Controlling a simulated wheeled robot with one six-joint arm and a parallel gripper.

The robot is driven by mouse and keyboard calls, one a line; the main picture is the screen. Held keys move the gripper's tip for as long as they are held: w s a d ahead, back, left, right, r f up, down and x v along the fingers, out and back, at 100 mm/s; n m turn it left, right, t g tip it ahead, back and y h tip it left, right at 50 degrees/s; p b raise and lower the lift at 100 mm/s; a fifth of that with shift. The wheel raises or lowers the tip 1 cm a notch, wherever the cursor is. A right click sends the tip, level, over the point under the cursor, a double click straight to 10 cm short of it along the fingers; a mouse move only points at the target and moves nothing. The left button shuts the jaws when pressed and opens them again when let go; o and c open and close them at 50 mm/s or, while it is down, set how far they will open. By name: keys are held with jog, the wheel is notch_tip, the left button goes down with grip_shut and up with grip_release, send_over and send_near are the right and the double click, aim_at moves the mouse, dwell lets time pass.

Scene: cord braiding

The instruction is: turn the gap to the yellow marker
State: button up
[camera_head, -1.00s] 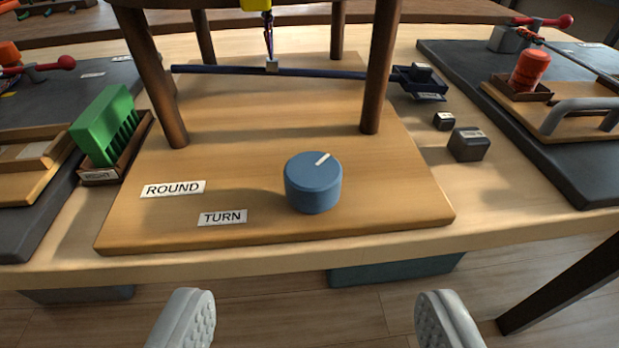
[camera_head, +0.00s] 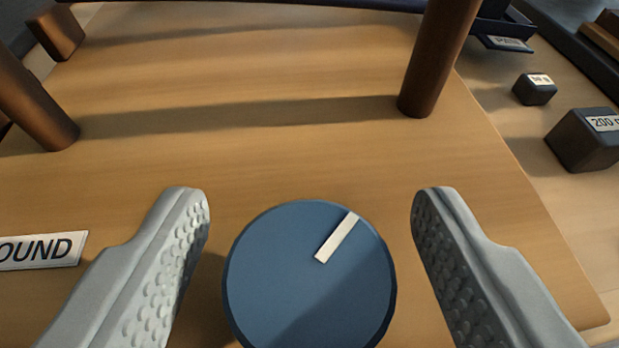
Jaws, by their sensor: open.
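A round blue knob (camera_head: 300,285) stands on the wooden board (camera_head: 250,150), with a white line (camera_head: 337,238) on its top pointing up and to the right. My gripper (camera_head: 311,205) is open, with one grey finger on each side of the knob. Gaps show between both fingers and the knob, and I see no contact. No yellow marker and no ring with a gap are in view now.
Two dark wooden legs (camera_head: 438,60) rise from the board beyond the knob. A white label reading "OUND" (camera_head: 40,250) lies at the left. Dark labelled weights (camera_head: 587,140) sit at the right, off the board. The board between the legs is clear.

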jog(key=shift+w, duration=0.15)
jog(key=c, duration=1)
